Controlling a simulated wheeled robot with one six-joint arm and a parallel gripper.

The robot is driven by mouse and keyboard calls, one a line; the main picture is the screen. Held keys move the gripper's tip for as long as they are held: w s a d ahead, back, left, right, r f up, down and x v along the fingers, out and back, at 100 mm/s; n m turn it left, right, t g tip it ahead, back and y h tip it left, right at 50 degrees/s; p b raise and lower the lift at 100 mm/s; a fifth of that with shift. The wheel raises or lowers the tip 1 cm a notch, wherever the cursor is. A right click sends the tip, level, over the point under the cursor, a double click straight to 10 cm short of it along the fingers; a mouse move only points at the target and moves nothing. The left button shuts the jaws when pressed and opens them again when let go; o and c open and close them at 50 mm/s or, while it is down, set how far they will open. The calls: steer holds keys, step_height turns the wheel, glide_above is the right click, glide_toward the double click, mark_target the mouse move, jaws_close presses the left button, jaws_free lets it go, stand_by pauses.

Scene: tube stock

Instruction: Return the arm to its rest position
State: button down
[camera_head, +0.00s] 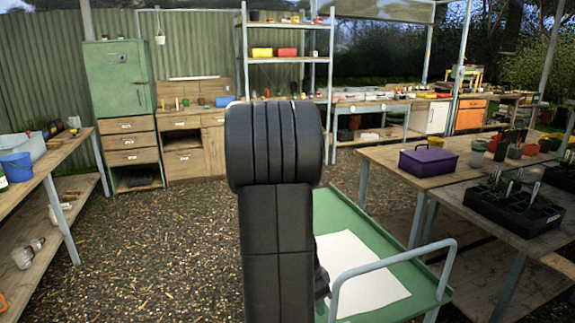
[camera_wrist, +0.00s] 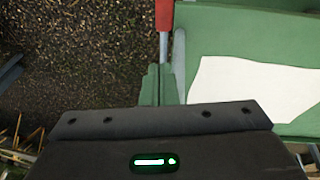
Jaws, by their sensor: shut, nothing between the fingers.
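My arm (camera_head: 276,225) stands black and upright in the middle of the head view, with a thick rounded joint at its top. It hides part of the green trolley behind it. My gripper (camera_wrist: 160,118) shows as a dark body with a small lit green indicator along the bottom of the wrist view. It is shut and empty, with nothing held. The wrist view looks down past it at gravel and green trolley surfaces. The gripper cannot be made out in the head view.
A green trolley (camera_head: 335,205) with a white sheet (camera_head: 360,275) and a grey handle (camera_head: 392,265) stands close on the right. Beyond it is a bench with a purple box (camera_head: 428,162) and a black plant tray (camera_head: 515,205). Open gravel (camera_head: 150,245) lies to the left.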

mark_target(334, 289)
steer(key=d+r+y+p, duration=0.1)
steer(key=d+p, duration=0.1)
steer(key=p, duration=0.2)
steer(key=w+d+r+g+y+p, duration=0.1)
steer(key=r+y+p, duration=0.1)
steer(key=p, duration=0.3)
steer(key=shift+w+d, duration=0.15)
steer(key=shift+d, duration=0.2)
steer(key=shift+w+d+r, duration=0.1)
steer(key=shift+w+r, duration=0.15)
steer(key=shift+r, duration=0.05)
step_height(334, 289, up, 6)
steer(key=b, duration=0.1)
steer(key=shift+w, duration=0.25)
steer(key=shift+r, duration=0.1)
